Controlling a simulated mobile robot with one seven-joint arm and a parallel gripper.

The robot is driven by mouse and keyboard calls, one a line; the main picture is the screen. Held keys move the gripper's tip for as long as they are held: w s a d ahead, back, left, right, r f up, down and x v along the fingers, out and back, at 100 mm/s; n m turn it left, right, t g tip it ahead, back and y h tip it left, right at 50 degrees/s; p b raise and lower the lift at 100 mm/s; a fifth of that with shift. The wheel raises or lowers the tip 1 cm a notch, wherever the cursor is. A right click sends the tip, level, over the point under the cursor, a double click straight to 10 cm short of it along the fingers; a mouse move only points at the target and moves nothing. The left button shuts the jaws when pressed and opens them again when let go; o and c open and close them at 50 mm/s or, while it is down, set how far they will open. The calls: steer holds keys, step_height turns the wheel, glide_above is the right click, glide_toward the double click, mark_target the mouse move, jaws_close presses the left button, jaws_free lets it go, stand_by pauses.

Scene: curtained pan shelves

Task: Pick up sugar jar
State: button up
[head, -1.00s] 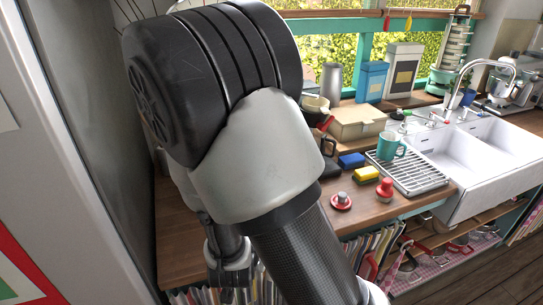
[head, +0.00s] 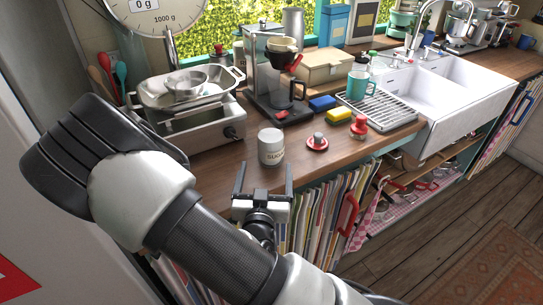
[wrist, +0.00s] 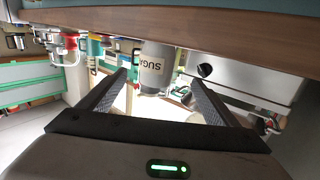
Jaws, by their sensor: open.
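The sugar jar (head: 271,147) is a small pale cylinder with "SUGAR" lettering, standing upright near the front edge of the wooden counter. My gripper (head: 263,172) is open and empty, just in front of the jar at the counter edge, with its fingers pointing toward it. In the wrist view the picture is upside down, and the jar (wrist: 156,68) appears between and beyond the two open fingers (wrist: 158,85). The jar is apart from the fingers as far as I can see.
A red-knobbed lid (head: 317,143) and a red shaker (head: 360,127) stand right of the jar. Sponges, a dish rack (head: 383,112) and a white sink lie right.

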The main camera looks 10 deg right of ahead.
mark_target(268, 155)
steer(key=shift+w+d+f+b, duration=0.15)
steer(key=shift+w+f+b, duration=0.3)
steer(key=shift+b, duration=0.25)
steer(key=x, duration=0.2)
steer(key=r+x, duration=0.1)
steer(key=x, duration=0.1)
steer(key=shift+w+d+p, duration=0.1)
steer(key=shift+p, duration=0.25)
steer(key=shift+f+x, duration=0.2)
steer(key=shift+x, duration=2.9)
steer(key=shift+d+r, duration=0.1)
steer(key=shift+d, duration=0.1)
steer(key=c, duration=1.7)
steer(key=shift+p, duration=0.3)
